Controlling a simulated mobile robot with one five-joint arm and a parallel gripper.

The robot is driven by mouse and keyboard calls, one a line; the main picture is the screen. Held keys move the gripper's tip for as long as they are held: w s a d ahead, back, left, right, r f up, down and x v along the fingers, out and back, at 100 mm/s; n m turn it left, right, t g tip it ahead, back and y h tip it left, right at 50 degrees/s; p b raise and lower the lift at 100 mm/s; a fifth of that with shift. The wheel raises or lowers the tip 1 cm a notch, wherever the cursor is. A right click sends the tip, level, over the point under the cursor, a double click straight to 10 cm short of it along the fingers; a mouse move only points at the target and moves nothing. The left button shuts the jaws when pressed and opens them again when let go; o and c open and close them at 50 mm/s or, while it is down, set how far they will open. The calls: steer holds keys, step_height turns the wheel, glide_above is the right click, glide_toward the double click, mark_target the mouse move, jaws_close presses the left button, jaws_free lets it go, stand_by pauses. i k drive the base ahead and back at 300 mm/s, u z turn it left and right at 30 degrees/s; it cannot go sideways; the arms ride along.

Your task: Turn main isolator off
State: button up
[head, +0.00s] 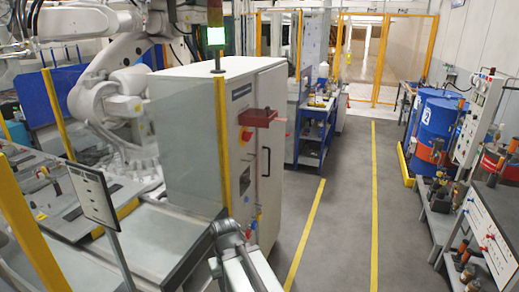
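A white control cabinet (272,165) stands in the middle of the head view. On its narrow front face is a small round red switch (246,135), which looks like the main isolator. It is too small to tell which way its handle is turned. A red box (259,117) juts out just above and to its right. Part of my arm shows at the bottom centre, low in front of the cabinet and below the switch. I cannot make out my gripper's fingers there.
Clear grey floor (335,215) with yellow lines runs right of the cabinet. A clear guard panel with a yellow post (223,140) stands left of the switch. A sign on a stand (92,194) is at lower left. Blue drums (433,128) and panels line the right.

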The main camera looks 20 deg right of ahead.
mark_target(245, 136)
steer(key=k, duration=0.8)
steer(key=z, duration=1.4)
steer(key=i, duration=1.5)
steer(key=u, duration=2.4)
